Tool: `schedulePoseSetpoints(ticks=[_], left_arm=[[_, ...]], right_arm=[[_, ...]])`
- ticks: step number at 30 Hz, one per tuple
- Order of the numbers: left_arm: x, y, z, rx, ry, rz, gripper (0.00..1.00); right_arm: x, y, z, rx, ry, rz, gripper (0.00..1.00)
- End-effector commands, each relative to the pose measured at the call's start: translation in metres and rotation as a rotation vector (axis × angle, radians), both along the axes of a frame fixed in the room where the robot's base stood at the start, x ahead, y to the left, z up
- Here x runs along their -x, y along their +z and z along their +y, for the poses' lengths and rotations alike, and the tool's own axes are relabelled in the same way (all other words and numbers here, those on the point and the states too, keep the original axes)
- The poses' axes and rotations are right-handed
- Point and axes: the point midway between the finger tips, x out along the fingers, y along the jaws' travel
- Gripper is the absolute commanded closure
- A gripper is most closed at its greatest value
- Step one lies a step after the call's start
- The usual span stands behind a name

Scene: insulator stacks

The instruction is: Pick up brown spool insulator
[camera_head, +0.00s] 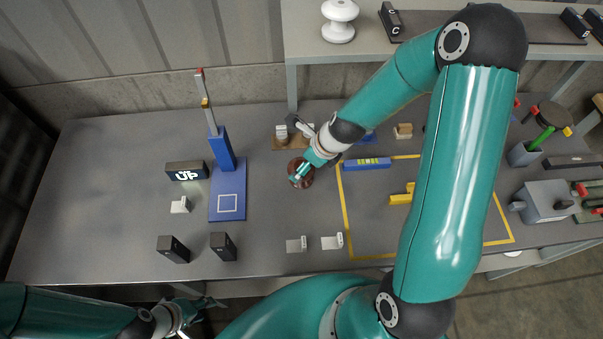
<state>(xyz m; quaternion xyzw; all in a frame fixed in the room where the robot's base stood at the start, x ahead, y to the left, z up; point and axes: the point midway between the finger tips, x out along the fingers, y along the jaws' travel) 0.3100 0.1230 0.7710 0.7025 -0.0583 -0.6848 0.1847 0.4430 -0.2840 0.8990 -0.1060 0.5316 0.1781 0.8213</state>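The brown spool insulator (295,183) stands on the grey table, left of the yellow-outlined area. My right gripper (302,172) reaches down to it from the upper right and covers part of its top. The fingers are at the insulator, but whether they are closed on it is too small to tell. My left gripper (202,316) is low in the picture, in front of the table's near edge, with its fingers apart and nothing seen between them. A white insulator (339,20) stands on the raised shelf at the back.
A blue stand (228,192) with a tall upright is left of the insulator. A black UP block (187,171), small dark blocks (173,249) and white label holders (332,242) stand around. A brown tray (283,142) lies just behind. The table's far left is clear.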

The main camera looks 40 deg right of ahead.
Motion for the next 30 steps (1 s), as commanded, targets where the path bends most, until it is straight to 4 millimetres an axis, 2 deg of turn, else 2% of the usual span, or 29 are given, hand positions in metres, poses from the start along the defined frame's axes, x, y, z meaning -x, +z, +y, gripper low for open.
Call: schedulePoseSetpoints(ticks=[10, 14, 21, 30], left_arm=[[0.000, -0.043, 0.000, 0.000, 0.000, 0.001, 0.60], [0.000, -0.048, 0.000, 0.000, 0.000, 0.000, 0.60], [0.000, -0.046, 0.000, 0.000, 0.000, 0.000, 0.60], [0.000, -0.046, 0.000, 0.000, 0.000, 0.000, 0.60]], right_arm=[[-0.002, -0.043, 0.002, -0.002, -0.005, -0.001, 0.00], [-0.004, -0.049, 0.004, 0.003, 0.003, -0.005, 0.00], [-0.002, -0.047, 0.002, 0.008, -0.008, 0.000, 0.00], [-0.001, -0.047, 0.001, 0.006, -0.012, 0.001, 0.50]])
